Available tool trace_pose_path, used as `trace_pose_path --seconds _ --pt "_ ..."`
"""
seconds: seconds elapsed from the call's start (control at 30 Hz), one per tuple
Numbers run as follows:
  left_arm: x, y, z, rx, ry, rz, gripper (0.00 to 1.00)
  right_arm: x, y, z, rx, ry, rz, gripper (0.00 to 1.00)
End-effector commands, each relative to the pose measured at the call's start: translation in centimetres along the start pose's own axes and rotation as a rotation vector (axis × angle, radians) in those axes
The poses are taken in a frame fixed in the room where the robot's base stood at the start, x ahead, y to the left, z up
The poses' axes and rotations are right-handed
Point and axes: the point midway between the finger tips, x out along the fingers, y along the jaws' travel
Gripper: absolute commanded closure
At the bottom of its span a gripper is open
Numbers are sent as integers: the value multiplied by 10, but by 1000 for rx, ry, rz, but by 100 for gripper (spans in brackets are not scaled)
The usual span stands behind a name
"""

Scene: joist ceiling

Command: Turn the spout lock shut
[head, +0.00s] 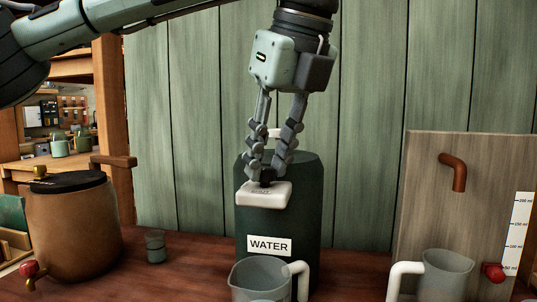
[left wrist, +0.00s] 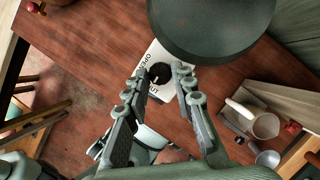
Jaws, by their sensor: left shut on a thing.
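A dark green container (head: 302,215) with a WATER label (head: 269,245) stands on the table. A white block (head: 264,196) sits on its front near the top, with a small black knob (head: 266,178) on it. In the left wrist view the white plate (left wrist: 152,53) carries the words OPEN and what looks like SHUT, and the round black knob (left wrist: 160,72) shows between the fingertips. My left gripper (head: 267,174) reaches down from above and is shut on the black knob. The fingers partly hide it in the head view. My right gripper is not in view.
A clear pitcher (head: 257,276) stands in front of the container. Another pitcher (head: 447,272) stands right, below a copper spout (head: 455,170) on a wooden board (head: 425,200). A brown pot (head: 75,225) and small glass (head: 155,247) are left. Bare table lies between glass and container.

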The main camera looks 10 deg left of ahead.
Motion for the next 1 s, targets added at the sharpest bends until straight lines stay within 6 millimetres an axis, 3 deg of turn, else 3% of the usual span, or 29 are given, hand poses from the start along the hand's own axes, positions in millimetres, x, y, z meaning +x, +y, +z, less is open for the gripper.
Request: trace_pose_path --seconds 0.37,0.4,0.47,0.77,0.87,1.0 --pt "-2 0 2 -9 -3 -3 100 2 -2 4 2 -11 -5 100" --pt "-2 0 2 -9 -3 -3 73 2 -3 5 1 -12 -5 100" --pt "-2 0 2 -9 -3 -3 66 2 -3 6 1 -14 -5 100" --pt "-2 0 1 -6 -2 0 66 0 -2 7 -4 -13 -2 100" --pt "-9 0 0 -5 -3 -1 66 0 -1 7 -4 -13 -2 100" --pt "-33 0 1 -8 -6 -4 66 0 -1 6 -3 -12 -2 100"
